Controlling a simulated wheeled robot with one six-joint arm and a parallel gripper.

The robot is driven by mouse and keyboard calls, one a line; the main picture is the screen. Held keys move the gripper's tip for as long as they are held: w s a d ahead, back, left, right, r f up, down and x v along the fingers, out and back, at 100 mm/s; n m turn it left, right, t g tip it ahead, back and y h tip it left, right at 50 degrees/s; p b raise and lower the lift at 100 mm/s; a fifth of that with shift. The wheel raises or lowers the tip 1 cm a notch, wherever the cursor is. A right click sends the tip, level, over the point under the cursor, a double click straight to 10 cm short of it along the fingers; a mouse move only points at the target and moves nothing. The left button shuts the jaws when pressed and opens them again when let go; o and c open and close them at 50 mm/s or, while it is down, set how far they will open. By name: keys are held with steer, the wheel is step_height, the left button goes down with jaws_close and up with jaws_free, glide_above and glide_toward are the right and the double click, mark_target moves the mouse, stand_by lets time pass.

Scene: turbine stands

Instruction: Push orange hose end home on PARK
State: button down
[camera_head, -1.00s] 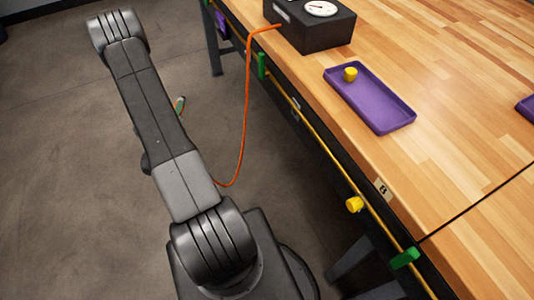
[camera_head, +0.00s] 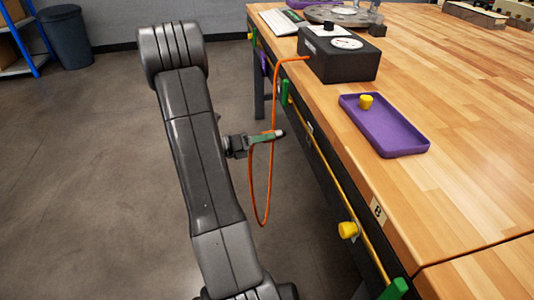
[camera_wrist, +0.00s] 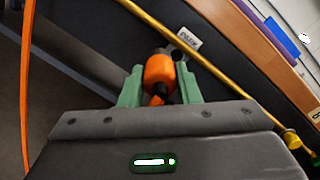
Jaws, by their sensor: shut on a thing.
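My gripper (camera_wrist: 159,88) is shut on the orange hose end (camera_wrist: 160,70), with a green finger on each side of it. In the head view my gripper (camera_head: 266,137) is left of the bench's side, and the hose end's grey tip (camera_head: 280,132) points right, toward the bench. The orange hose (camera_head: 273,95) runs from the black gauge box down into a loop and up to my gripper. In the wrist view the PARK label (camera_wrist: 188,38) is just beyond the hose end, with a dark fitting beside it. I cannot tell whether the tip touches that fitting.
A yellow rail (camera_head: 335,190) runs along the bench's side, with green brackets and a yellow knob (camera_head: 348,230). On the wooden bench top (camera_head: 465,130) are the black gauge box (camera_head: 350,66) and a purple tray (camera_head: 405,140) holding a yellow cap (camera_head: 366,101).

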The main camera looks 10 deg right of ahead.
steer(key=d, duration=0.1)
steer(key=s+d+m+g+b, duration=0.1)
steer(key=d, duration=0.1)
steer(key=s+d+m+g, duration=0.1)
steer(key=d, duration=0.1)
steer(key=shift+d+f+b, duration=0.2)
steer(key=shift+b, duration=0.1)
stand_by(0.5)
steer(key=shift+d+p, duration=0.6)
steer(key=shift+p, duration=0.65)
stand_by(0.5)
steer(key=shift+d, duration=0.15)
stand_by(0.3)
steer(key=shift+d, duration=0.3)
steer(key=shift+d+r+p, duration=0.1)
steer(key=shift+r+p, duration=0.05)
steer(key=shift+p, duration=0.4)
